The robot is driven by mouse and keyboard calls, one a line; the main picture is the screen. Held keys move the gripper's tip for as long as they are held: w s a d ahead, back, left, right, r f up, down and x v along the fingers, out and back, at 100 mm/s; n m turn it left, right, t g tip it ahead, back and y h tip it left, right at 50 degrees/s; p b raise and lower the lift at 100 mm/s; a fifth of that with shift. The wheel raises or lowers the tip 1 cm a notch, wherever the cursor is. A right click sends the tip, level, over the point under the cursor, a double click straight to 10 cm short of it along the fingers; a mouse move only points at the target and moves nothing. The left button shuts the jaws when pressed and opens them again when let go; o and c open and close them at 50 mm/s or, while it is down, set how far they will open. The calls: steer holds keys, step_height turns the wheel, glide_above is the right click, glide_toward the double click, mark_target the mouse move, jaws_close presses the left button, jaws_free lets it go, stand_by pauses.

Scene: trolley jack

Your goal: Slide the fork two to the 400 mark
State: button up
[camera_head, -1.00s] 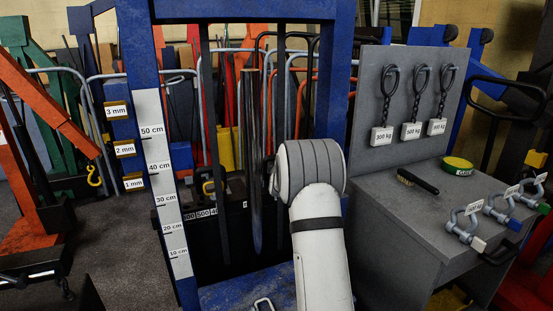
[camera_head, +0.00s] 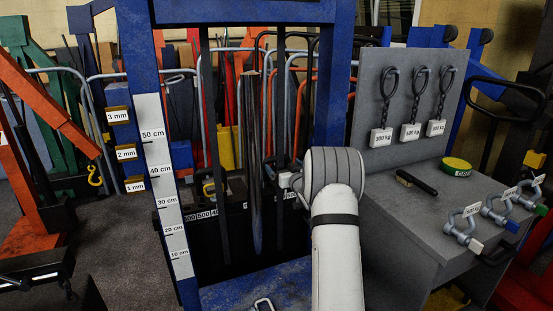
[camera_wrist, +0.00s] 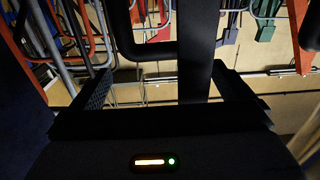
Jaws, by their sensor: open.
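A black crossbeam with number labels reading 300, 500 and part of another (camera_head: 200,215) runs low across the blue frame. Two long dark upright bars, one at left (camera_head: 213,140) and one at right (camera_head: 281,90), hang in the frame; I cannot tell which is fork two. The 400 mark is not clearly readable. In the wrist view my gripper (camera_wrist: 163,72) is open, with a finger on either side of a dark upright bar (camera_wrist: 196,55). I cannot tell whether they touch. In the head view my white arm hides much of the crossbeam's right part.
A blue frame (camera_head: 140,60) with a white centimetre scale (camera_head: 164,185) stands at left. A grey bench (camera_head: 400,215) at right bears a brush (camera_head: 417,183), a green-yellow tape roll (camera_head: 456,166) and labelled shackles (camera_head: 462,230).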

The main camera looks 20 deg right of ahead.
mark_target(273, 160)
steer(key=shift+w+d+p, duration=0.15)
steer(key=shift+w+p, duration=0.3)
steer(key=shift+w, duration=3.4)
steer(key=shift+c, duration=0.2)
steer(key=c, duration=1.1)
steer(key=shift+a+f+b, duration=0.25)
steer(key=shift+a+b, duration=0.35)
steer(key=shift+b, duration=0.15)
steer(key=shift+c, duration=0.2)
steer(key=shift+a+r, duration=0.15)
steer(key=shift+a, duration=0.35)
steer(key=o, duration=1.2)
steer(key=shift+r, duration=0.1)
